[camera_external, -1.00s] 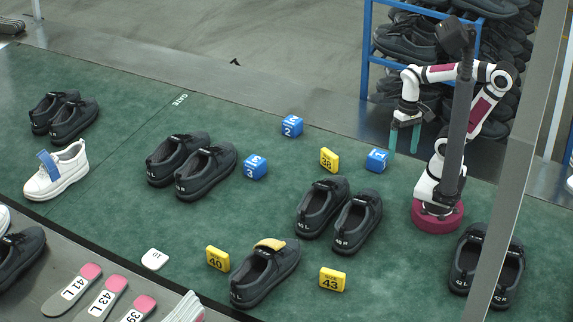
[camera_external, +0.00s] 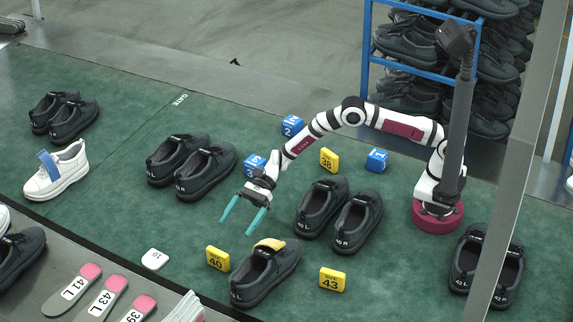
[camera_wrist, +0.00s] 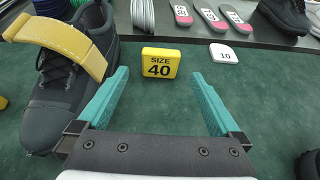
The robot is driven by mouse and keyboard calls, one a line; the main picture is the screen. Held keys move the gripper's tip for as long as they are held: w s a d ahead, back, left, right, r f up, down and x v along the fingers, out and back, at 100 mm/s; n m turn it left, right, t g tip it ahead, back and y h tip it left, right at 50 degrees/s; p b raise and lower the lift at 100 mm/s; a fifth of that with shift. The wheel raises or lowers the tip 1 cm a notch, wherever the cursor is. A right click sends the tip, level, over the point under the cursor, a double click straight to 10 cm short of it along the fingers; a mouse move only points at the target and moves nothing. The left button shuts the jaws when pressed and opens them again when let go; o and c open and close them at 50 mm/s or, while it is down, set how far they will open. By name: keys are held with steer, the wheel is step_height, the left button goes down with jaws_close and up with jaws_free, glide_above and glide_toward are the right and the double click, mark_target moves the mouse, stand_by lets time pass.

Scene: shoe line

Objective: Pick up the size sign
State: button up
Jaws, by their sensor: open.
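A yellow size sign marked 40 (camera_external: 217,258) stands on the green mat, left of a single dark shoe. In the wrist view the size 40 sign (camera_wrist: 160,63) faces me, ahead of and between my two teal fingers. My gripper (camera_external: 243,218) is open and empty, above the mat and apart from the sign. Two more yellow signs show in the external view, marked 38 (camera_external: 329,160) and 43 (camera_external: 332,279).
The dark shoe (camera_wrist: 62,90) with a yellow strap over its top is close to my left finger. A white tag marked 10 (camera_wrist: 223,53) lies beyond the sign to the right. Blue numbered cubes (camera_external: 376,160) and shoe pairs (camera_external: 340,215) stand around. Mat between fingers and sign is clear.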

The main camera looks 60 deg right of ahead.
mark_target(218, 251)
steer(key=x, duration=0.8)
steer(key=shift+w+a+r, duration=0.1)
steer(key=shift+a+r, duration=0.05)
steer(key=shift+a, duration=0.25)
steer(key=c, duration=1.1)
